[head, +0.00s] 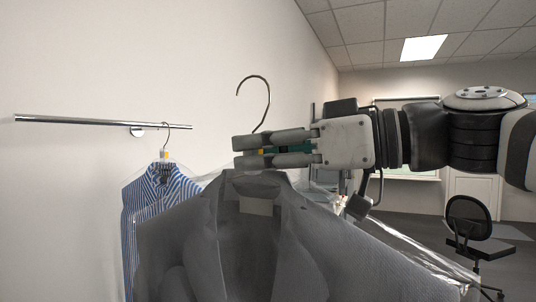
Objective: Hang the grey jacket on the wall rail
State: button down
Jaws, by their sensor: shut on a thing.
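The grey jacket (232,240) hangs in clear plastic from a hanger in the foreground of the head view. The hanger's metal hook (267,98) rises free above my gripper (240,153), its open side facing left. My gripper comes in from the right and is shut on the hanger near the base of the hook, just above the jacket's collar. The hanger's neck is hidden behind the fingers. The wall rail (75,122) is a chrome bar on the left wall. The hook is to the right of the rail's right end and apart from it in the picture.
A blue striped shirt (158,188) in plastic hangs from the rail near its right end, partly behind the jacket. The rail left of the shirt is bare. A black office chair (470,222) stands at the right on the floor.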

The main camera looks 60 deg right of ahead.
jog(key=shift+w+a+r+b, duration=0.15)
jog(key=shift+w+b, duration=0.8)
jog(key=shift+w, duration=4.25)
jog(key=shift+w+a+f+b, duration=0.15)
jog(key=shift+w+b, duration=0.75)
jog(key=shift+w, duration=4.3)
jog(key=w, duration=1.7)
jog(key=shift+w+a+r, duration=0.15)
jog(key=shift+a, duration=0.25)
jog(key=shift+w, duration=0.3)
